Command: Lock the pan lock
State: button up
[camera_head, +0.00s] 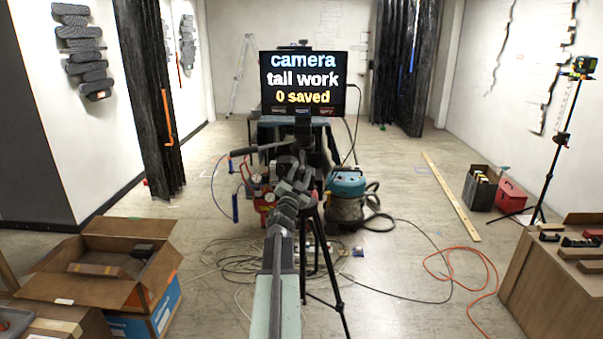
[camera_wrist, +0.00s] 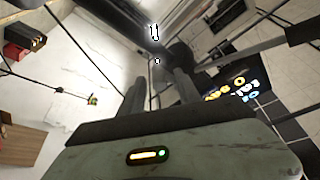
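A black tripod (camera_head: 311,236) stands ahead, with a monitor (camera_head: 303,82) above its head reading "camera tall work 0 saved". The dark tripod head (camera_head: 294,168) is partly hidden behind my arm. In the wrist view, a dark bar of the tripod head (camera_wrist: 135,22) crosses the top, with a white padlock-like mark and a small dot over it. A dark knob-like part (camera_wrist: 180,55) is just beyond my fingers; I cannot tell for certain that it is the pan lock. My gripper (camera_wrist: 158,88) has its two fingers apart, with pale background between them. Contact with the tripod is not clear.
An open cardboard box (camera_head: 75,284) is at the lower left. A wooden bench (camera_head: 550,285) is at the right. A blue-topped vacuum (camera_head: 346,195) and loose cables surround the tripod. An orange cable (camera_head: 470,250) lies on the floor. A laser tripod (camera_head: 560,140) stands right.

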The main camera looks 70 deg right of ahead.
jog(key=b+v, duration=0.2)
jog(key=v, duration=0.5)
